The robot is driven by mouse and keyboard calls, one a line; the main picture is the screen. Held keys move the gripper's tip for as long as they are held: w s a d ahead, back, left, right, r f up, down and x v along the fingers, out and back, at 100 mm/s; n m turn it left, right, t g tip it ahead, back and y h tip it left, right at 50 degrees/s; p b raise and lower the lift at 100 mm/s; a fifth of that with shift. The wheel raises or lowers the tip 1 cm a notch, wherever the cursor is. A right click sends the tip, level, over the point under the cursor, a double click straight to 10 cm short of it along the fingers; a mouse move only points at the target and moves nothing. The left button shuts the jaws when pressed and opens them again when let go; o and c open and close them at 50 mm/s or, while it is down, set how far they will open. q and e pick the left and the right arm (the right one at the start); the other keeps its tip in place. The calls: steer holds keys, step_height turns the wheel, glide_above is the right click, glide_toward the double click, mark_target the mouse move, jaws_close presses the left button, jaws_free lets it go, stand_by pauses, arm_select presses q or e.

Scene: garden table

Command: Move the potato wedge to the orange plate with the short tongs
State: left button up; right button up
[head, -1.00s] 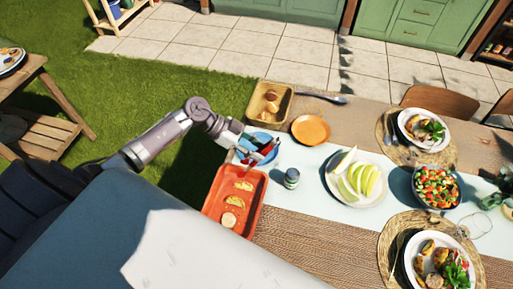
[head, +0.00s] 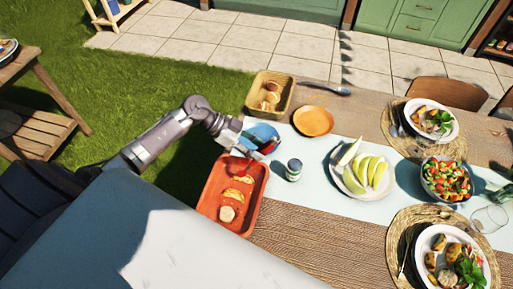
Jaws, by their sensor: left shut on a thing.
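My left gripper (head: 262,143) is in the middle of the head view, above the back end of the orange-red tray (head: 250,212). It is shut on what looks like the short tongs, small and mostly hidden by the gripper; a reddish part (head: 238,166) hangs toward the tray. Two yellow potato wedges (head: 233,195) lie in the tray, with a pale round slice (head: 227,213) in front of them. The orange plate (head: 313,121) stands empty to the right of the gripper, farther back. My right gripper is not in view.
A small jar (head: 294,170) stands right of the tray. A white plate of green melon slices (head: 347,184) is farther right. A basket with brown items (head: 283,91) and a spoon (head: 336,89) lie behind. A salad bowl (head: 446,179) and served plates fill the right.

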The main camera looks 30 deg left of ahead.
arm_select(q)
step_height(320, 180, down, 4)
steer(key=shift+f+b, duration=0.2)
steer(key=shift+b, duration=1.05)
jaws_close()
step_height(320, 180, up, 12)
steer(key=p, duration=1.3)
steer(key=shift+f, duration=0.1)
